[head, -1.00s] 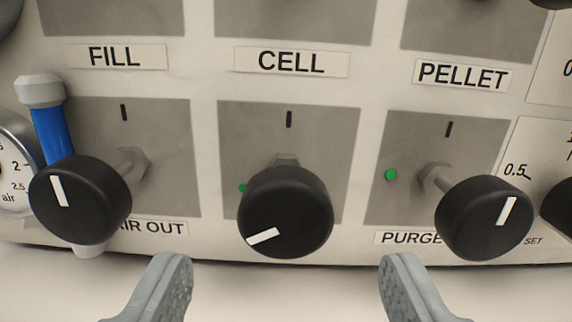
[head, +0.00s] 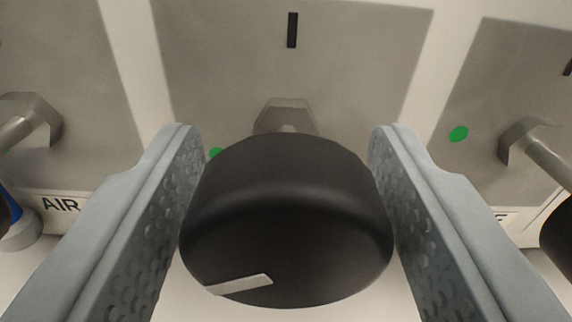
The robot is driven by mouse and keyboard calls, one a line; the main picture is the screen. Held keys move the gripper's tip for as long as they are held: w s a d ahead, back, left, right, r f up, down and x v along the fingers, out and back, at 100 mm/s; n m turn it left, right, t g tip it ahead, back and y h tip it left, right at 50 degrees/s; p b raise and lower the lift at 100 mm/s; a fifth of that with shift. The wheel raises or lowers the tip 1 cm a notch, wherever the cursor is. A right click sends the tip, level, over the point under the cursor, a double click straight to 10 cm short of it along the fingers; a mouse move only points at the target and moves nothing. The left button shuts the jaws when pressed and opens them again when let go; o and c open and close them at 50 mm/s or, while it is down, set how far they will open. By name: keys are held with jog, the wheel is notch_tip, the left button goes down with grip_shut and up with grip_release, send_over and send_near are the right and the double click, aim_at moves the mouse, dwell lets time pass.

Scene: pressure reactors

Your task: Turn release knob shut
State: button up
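A black round knob (head: 287,215) fills the middle of the view, on a stem from the grey panel plate. Its white pointer mark (head: 240,284) sits at its lower left front edge, away from the dark tick (head: 292,30) on the plate above. The knob hides any label below it, so I cannot read its name. A green dot (head: 215,153) shows partly at its upper left. My gripper (head: 287,140) is open, with one ridged grey finger on each side of the knob. The fingers are very close to its sides; I cannot see firm contact.
To the left, a neighbouring knob stem (head: 28,125) stands above the AIR label (head: 60,204). To the right, another stem (head: 540,150) and a second green dot (head: 458,134) stand close to my right finger. The room between knobs is narrow.

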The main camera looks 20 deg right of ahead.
jog(key=c, duration=0.7)
jog(key=shift+m, duration=0.3)
jog(key=m, duration=1)
jog(key=shift+m, duration=0.3)
jog(key=m, duration=1.2)
jog(key=shift+m, duration=0.3)
